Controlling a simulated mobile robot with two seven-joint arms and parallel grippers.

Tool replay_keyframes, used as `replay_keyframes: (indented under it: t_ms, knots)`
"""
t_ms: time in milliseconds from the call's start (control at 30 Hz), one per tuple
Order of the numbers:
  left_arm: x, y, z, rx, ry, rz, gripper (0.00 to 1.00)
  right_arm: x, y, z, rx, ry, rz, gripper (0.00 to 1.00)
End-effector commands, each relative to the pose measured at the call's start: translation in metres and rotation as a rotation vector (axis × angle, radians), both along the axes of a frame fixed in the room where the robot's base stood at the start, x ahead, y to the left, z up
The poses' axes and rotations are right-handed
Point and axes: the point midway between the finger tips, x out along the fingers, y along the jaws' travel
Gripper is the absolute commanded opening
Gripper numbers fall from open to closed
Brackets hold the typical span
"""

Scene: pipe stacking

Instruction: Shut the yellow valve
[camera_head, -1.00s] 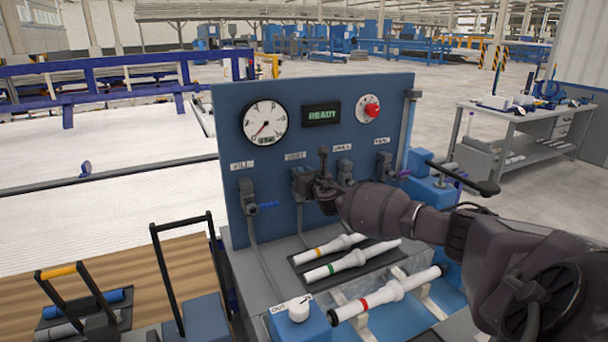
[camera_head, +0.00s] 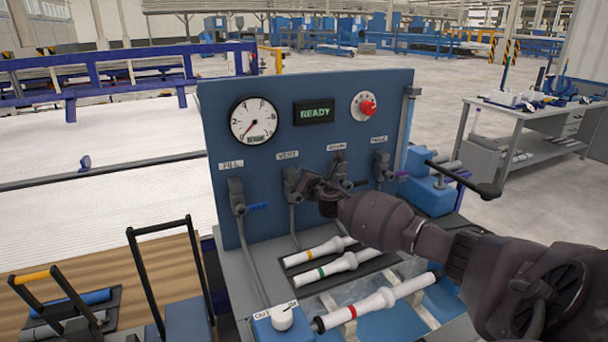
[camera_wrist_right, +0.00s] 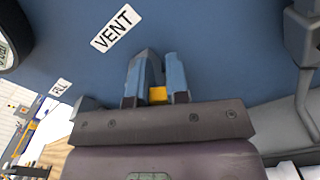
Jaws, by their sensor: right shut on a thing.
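The yellow valve's handle (camera_wrist_right: 158,95) shows as a small yellow piece between my right gripper's fingers (camera_wrist_right: 156,80), under the VENT label (camera_wrist_right: 116,30). In the head view, the VENT valve body (camera_head: 290,180) is on the blue panel, second from left, and my right gripper (camera_head: 312,184) meets it from the right. The gripper is shut on the handle. The fingers hide most of the handle, so its angle cannot be told. My left gripper is not in view.
The panel (camera_head: 262,90) holds a gauge (camera_head: 254,121), a READY display (camera_head: 314,112) and a red button (camera_head: 367,106). The blue-handled FILL valve (camera_head: 238,197) is left; other valves are close right. White pipes (camera_head: 376,301) lie below my arm.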

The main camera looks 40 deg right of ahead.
Motion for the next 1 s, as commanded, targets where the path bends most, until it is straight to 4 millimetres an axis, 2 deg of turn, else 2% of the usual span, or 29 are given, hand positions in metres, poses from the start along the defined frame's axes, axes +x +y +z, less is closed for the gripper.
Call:
replay_keyframes:
  t_ms: [100, 500, 1000]
  knots:
    - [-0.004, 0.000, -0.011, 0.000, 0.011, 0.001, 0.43, -0.003, -0.008, -0.008, 0.109, -0.031, -0.003, 0.00]
    - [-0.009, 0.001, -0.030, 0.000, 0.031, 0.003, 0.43, -0.008, -0.026, -0.027, 0.472, -0.147, -0.004, 0.00]
    - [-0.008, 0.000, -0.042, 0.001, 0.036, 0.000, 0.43, -0.011, -0.036, -0.053, 0.879, -0.276, -0.003, 0.00]
